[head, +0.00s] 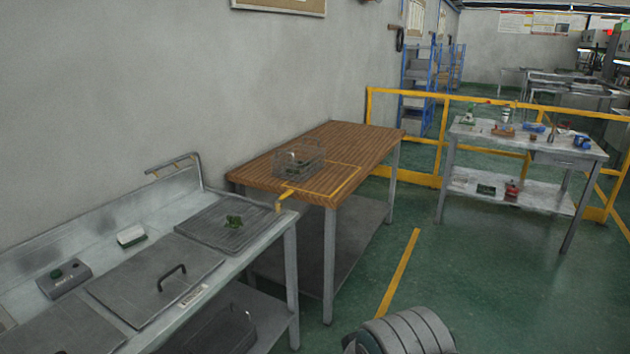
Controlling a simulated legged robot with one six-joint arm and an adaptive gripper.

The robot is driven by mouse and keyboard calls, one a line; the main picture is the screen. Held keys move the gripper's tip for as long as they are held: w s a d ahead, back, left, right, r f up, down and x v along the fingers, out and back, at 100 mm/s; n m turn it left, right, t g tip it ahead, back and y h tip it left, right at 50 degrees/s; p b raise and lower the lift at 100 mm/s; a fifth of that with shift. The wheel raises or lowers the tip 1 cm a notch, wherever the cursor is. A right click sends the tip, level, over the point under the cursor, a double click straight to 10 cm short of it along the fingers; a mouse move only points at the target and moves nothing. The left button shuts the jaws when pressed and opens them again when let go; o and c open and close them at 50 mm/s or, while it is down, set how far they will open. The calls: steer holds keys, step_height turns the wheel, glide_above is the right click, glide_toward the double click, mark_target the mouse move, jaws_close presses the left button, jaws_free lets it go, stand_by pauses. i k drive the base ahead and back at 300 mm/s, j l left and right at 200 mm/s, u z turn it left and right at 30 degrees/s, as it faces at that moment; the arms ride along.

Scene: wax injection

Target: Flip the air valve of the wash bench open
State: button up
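The wash bench (215,268) is a grey metal bench along the wall at the left in the head view. A small yellow lever (285,197), which looks like the air valve, sits at the bench's far right corner. It slants up to the right, close to the wooden table's near edge. Whether it is open or closed I cannot tell. A bent metal pipe (180,162) stands at the back of the bench. A green piece (233,221) lies on the ribbed drain area (205,230). My gripper is not in view.
A lidded basin (140,290) and a control box (63,277) are on the bench. A wooden table (340,140) with a wire basket (298,163) stands beyond it. A cluttered metal table (500,145) and yellow railing (385,150) are at the right. Green floor (480,290) in front is open.

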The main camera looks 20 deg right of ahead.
mark_target(284, 196)
steer(key=i+l, duration=0.2)
steer(key=i, duration=0.25)
steer(key=i+l, duration=0.2)
steer(key=i, duration=0.25)
steer(key=i+l, duration=0.2)
steer(key=i, duration=0.25)
steer(key=i+l, duration=0.2)
steer(key=i, duration=0.2)
steer(key=i+l, duration=0.2)
steer(key=i, duration=0.25)
steer(key=l+z, duration=0.05)
